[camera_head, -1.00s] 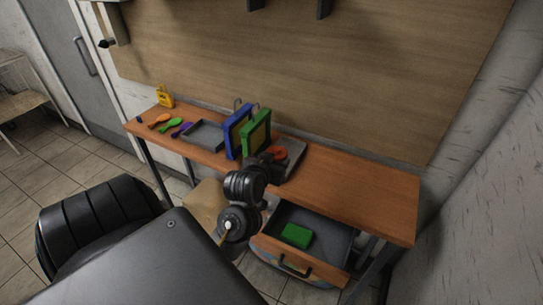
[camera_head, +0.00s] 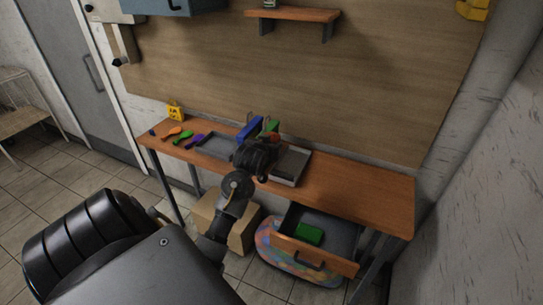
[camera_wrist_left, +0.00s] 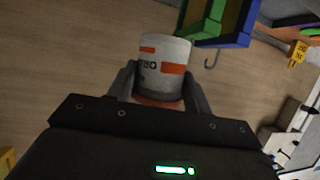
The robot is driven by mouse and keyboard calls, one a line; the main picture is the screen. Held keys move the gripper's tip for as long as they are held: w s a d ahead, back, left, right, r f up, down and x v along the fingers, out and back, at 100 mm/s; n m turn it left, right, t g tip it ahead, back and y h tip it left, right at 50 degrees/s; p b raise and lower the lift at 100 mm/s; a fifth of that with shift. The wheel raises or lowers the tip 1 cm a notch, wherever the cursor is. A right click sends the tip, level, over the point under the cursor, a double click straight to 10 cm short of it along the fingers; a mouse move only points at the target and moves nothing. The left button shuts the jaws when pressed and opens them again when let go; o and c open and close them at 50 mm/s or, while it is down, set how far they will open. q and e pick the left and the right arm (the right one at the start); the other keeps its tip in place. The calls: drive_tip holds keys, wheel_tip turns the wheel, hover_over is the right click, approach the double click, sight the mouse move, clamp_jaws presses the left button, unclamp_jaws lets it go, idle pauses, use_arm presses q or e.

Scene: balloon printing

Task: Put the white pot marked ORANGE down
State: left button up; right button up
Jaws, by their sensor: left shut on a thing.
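The white pot (camera_wrist_left: 163,62) with orange label patches sits between the fingers of my left gripper (camera_wrist_left: 160,88) in the left wrist view. Its lettering is only partly readable, and an orange-red edge shows at its near end. In the head view my left gripper (camera_head: 258,158) is over the wooden table (camera_head: 345,188), in front of the blue frame (camera_head: 248,131) and green frame (camera_head: 270,126). There the gripper hides most of the pot, and I cannot tell how far it is above the table. My right gripper is not in view.
A grey tray (camera_head: 214,153) and several coloured balloons (camera_head: 184,139) lie left of the gripper; another grey tray (camera_head: 293,170) is close on its right. An open drawer (camera_head: 340,262) holds a green block (camera_head: 309,234). The table's right end is clear.

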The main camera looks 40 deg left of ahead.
use_arm(q)
drive_tip(key=w+a+r+n+g+y, duration=0.15)
drive_tip(key=w+a, duration=0.25)
drive_tip(key=a, duration=0.9)
drive_tip(key=d+r+m+t+h+b, duration=0.1)
drive_tip(key=d+r+m+h, duration=0.25)
drive_tip(key=d, duration=1.45)
drive_tip(key=d+r+m+t+h+b, duration=0.15)
drive_tip(key=d+r, duration=0.25)
drive_tip(key=d, duration=1.5)
drive_tip(key=s+d+f+m+h+b, duration=0.2)
drive_tip(key=s+d+f+b, duration=0.3)
drive_tip(key=b, duration=0.6)
drive_tip(key=shift+s+d+f+t, duration=0.2)
drive_tip(key=shift+d+f+t, duration=0.1)
drive_tip(key=shift+d+f, duration=0.2)
drive_tip(key=shift+h, duration=0.25)
